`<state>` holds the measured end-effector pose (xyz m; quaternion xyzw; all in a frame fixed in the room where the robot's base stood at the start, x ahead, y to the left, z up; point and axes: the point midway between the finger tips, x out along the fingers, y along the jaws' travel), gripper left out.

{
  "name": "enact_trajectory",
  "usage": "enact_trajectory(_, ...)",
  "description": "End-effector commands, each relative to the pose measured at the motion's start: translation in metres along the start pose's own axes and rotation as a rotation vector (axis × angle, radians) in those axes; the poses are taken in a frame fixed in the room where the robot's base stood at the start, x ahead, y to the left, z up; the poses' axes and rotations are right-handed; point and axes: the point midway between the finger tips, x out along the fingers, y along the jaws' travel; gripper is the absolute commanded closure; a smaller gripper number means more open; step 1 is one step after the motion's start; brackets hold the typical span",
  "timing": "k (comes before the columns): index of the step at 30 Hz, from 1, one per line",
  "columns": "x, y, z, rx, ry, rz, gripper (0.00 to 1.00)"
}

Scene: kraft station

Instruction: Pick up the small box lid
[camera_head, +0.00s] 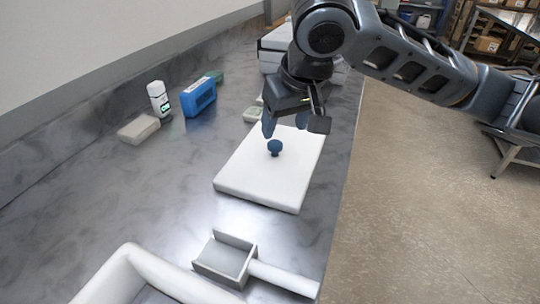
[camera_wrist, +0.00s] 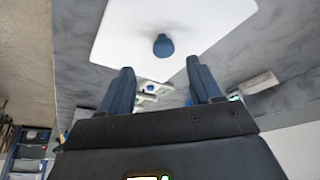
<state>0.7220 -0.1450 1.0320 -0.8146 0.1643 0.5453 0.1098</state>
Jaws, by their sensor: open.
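The lid (camera_head: 262,178) is a flat white rectangular slab lying on the grey marbled counter, with a small dark blue knob (camera_head: 275,147) standing up from it. The lid also shows in the wrist view (camera_wrist: 215,22), with the knob (camera_wrist: 163,46) near its middle. My gripper (camera_head: 285,126) is open and empty above the far part of the lid. Its blue fingers point down, a little beyond the knob. In the wrist view my gripper's fingers (camera_wrist: 160,68) are spread apart, and the knob appears ahead of their tips, between them sideways. Whether anything lies under the lid is hidden.
A grey scoop (camera_head: 221,257) with a white handle and a white-rimmed tray (camera_head: 128,262) are in front. A beige block (camera_head: 138,130), white bottle (camera_head: 159,101) and blue box (camera_head: 199,98) stand at left. A light grey case (camera_head: 275,60) is behind my gripper. The counter ends right of the lid.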

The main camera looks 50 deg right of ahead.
Motion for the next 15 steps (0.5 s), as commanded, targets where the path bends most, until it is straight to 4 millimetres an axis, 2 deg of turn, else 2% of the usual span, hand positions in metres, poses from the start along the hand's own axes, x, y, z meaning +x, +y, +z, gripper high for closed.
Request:
enact_trajectory(12,0.051,-0.005,-0.003,-0.001,0.001,0.001,0.36)
enact_trajectory(15,0.058,-0.005,-0.003,-0.001,0.001,0.000,0.36)
